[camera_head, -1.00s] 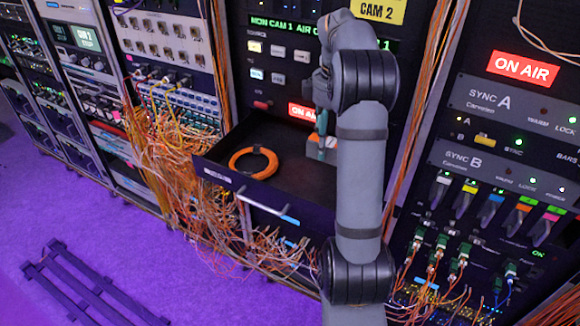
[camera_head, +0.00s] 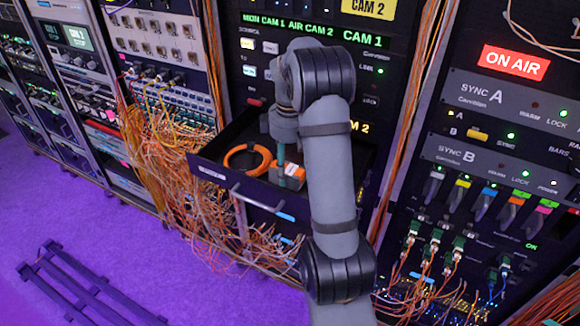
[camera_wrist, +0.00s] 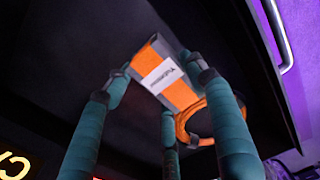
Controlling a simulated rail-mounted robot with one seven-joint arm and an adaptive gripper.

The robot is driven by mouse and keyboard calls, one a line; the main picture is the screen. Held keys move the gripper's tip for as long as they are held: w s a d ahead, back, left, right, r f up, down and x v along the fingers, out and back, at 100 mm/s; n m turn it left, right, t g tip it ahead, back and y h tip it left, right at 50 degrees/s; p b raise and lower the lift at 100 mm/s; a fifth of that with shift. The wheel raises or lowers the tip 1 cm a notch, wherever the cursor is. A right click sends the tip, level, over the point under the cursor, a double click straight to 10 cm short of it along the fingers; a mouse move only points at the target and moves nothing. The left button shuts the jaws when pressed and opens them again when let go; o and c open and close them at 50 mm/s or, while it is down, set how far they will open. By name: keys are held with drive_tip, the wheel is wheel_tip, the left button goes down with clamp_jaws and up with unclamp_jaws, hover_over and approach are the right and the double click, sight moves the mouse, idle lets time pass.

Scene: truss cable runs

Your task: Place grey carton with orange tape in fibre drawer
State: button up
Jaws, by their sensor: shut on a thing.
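The grey carton with orange tape (camera_head: 296,171) is inside the open fibre drawer (camera_head: 222,177), right of the orange coil. In the wrist view the carton (camera_wrist: 178,94) shows an orange band and a white label. My gripper (camera_head: 281,163) reaches down into the drawer from above, and its fingers are around the carton. In the wrist view my gripper (camera_wrist: 157,82) has teal fingers on either side of the carton, shut on it. Whether the carton's underside touches the drawer floor cannot be told.
A coil of orange cable (camera_head: 226,159) lies in the drawer close beside the carton. Tangled orange cables (camera_head: 165,160) hang left of the drawer. Rack panels stand on both sides. A dark slatted frame (camera_head: 85,290) lies on the purple floor.

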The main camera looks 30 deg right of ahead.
sight(290, 166)
drive_tip(key=shift+f, duration=0.2)
drive_tip(key=o, duration=1.3)
drive_tip(key=shift+r, duration=0.1)
wheel_tip(290, 166, up, 12)
drive_tip(key=shift+r+p, duration=0.2)
drive_tip(key=shift+p, duration=0.65)
